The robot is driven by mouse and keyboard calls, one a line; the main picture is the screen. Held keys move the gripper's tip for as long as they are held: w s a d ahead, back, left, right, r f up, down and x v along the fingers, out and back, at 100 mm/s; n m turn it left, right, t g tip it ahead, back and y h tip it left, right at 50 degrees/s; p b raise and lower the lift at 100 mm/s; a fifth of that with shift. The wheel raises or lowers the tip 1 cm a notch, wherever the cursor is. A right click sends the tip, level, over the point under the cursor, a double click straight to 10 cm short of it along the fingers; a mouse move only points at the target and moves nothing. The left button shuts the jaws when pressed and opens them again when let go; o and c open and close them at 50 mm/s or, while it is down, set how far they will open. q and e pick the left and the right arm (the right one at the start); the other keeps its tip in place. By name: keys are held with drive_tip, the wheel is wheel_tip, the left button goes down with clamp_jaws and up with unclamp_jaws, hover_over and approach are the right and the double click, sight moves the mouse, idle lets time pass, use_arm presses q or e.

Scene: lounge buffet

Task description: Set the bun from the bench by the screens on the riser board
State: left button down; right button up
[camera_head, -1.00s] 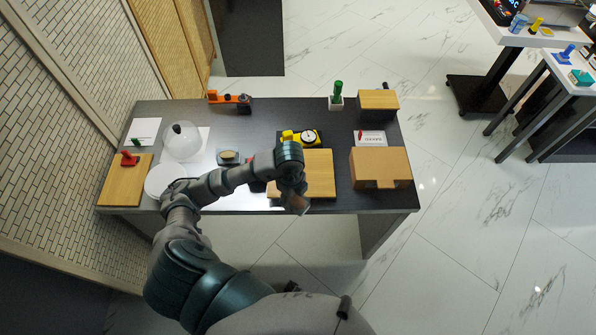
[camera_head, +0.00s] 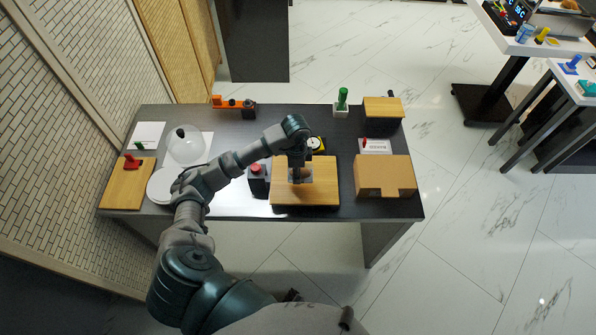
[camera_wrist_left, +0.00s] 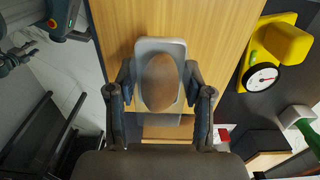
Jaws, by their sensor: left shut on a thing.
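The riser board (camera_head: 322,196), a light wooden slab, lies on the dark counter. A small pale grey tray (camera_head: 309,180) shows on it under my left gripper (camera_head: 297,178). In the left wrist view, the brown oval bun (camera_wrist_left: 160,82) sits between the fingers of my left gripper (camera_wrist_left: 158,88), which is shut on it. The pale tray (camera_wrist_left: 160,45) is directly behind the bun, with the board's wood (camera_wrist_left: 120,25) around it. I cannot tell whether the bun touches the tray. My right gripper is not in view.
A black box with a red button (camera_head: 256,178) stands left of the board, and a cardboard box (camera_head: 384,175) stands right. A yellow scale (camera_wrist_left: 265,70) is close by. A glass dome (camera_head: 186,146) and white plate (camera_head: 162,186) are further left.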

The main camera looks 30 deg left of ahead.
sight(302, 173)
use_arm(q)
drive_tip(key=shift+w, duration=0.8)
drive_tip(key=shift+w+d, duration=0.1)
drive_tip(key=shift+w, duration=0.15)
drive_tip(key=shift+w+d+f, duration=0.1)
drive_tip(key=shift+d+f, duration=0.05)
drive_tip(key=shift+d, duration=0.05)
wheel_tip(302, 173, down, 3)
drive_tip(key=shift+d+r, duration=0.1)
drive_tip(key=shift+a, duration=0.2)
drive_tip(key=shift+a+f, duration=0.2)
drive_tip(key=shift+c, duration=2.3)
unclamp_jaws()
drive_tip(key=shift+a+f, duration=0.1)
drive_tip(key=shift+a, duration=0.15)
drive_tip(key=shift+d+r, duration=0.35)
drive_tip(key=shift+d, duration=0.15)
drive_tip(key=r, duration=0.7)
drive_tip(key=a+r, duration=0.1)
drive_tip(key=r, duration=0.2)
drive_tip(key=shift+r, duration=0.25)
drive_tip(key=shift+d+r, duration=0.2)
drive_tip(key=shift+r, duration=0.3)
drive_tip(key=shift+d, duration=0.15)
